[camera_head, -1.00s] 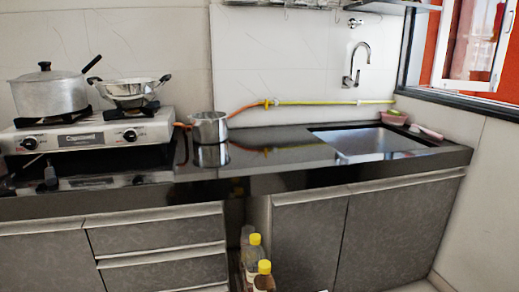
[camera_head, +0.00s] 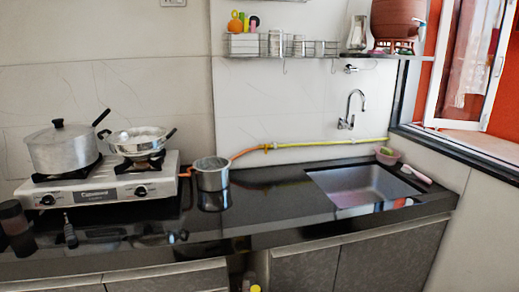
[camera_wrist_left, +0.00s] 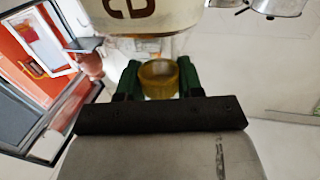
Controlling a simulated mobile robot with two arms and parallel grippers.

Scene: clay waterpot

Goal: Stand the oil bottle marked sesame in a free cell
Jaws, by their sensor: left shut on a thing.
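My left gripper (camera_wrist_left: 158,85) shows in the left wrist view, its green fingers shut around the yellow neck or cap (camera_wrist_left: 158,70) of a clear bottle. The bottle's cream label (camera_wrist_left: 190,18) has partial brown print at the top of that view; I cannot read the whole word. The lower part of the bottle is out of view. No cells are visible. My right gripper is in neither view.
A dark counter (camera_head: 270,205) holds a gas stove (camera_head: 95,185) with a lidded pot (camera_head: 62,150) and a pan (camera_head: 140,140), a steel pot (camera_head: 211,176) and a sink (camera_head: 360,183). A wire shelf (camera_head: 285,46) hangs above. The counter between steel pot and sink is clear.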

